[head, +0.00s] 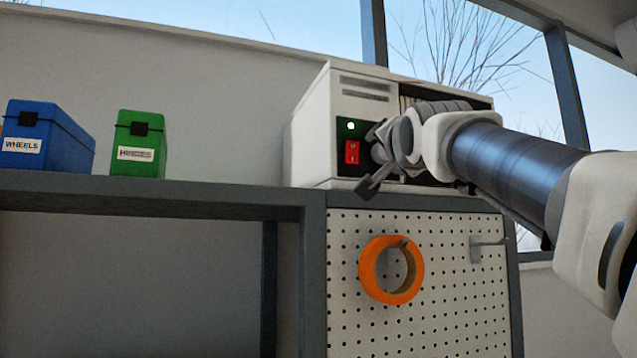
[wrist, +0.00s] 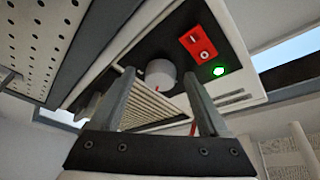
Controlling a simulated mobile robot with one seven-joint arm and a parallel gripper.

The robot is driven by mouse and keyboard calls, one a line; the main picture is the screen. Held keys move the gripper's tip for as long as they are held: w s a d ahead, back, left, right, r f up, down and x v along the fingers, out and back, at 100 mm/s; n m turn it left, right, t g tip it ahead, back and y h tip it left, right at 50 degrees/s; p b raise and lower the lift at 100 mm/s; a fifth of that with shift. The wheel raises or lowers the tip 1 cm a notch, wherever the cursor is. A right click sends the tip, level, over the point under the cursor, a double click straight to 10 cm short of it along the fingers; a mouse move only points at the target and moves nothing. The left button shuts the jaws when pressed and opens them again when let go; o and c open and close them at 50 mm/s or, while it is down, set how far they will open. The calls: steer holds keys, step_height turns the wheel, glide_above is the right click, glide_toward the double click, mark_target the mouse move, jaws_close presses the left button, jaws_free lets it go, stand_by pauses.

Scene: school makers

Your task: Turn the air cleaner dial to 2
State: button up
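The air cleaner (head: 310,135) is a pale box on the shelf, with a black panel, a lit green light (head: 351,126) and a red switch (head: 352,152). Its dial (wrist: 160,72) is a pale round knob on the black panel in the wrist view. My gripper (head: 373,160) is at the front of the box and hides the dial in the head view. In the wrist view its two fingers are apart, one on each side of the dial, with gaps visible. Contact cannot be told.
The grey shelf (head: 200,196) carries a blue box (head: 60,135) and a green box (head: 138,145), left of the air cleaner. Below is a white pegboard (head: 440,300) with an orange ring (head: 370,284) on a hook and another hook (head: 476,247). Slats (wrist: 155,105) lie beside the dial.

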steer(key=shift+s, duration=0.1)
steer(key=b+v, duration=0.6)
steer(key=v, duration=1.1)
steer(key=shift+s, duration=0.1)
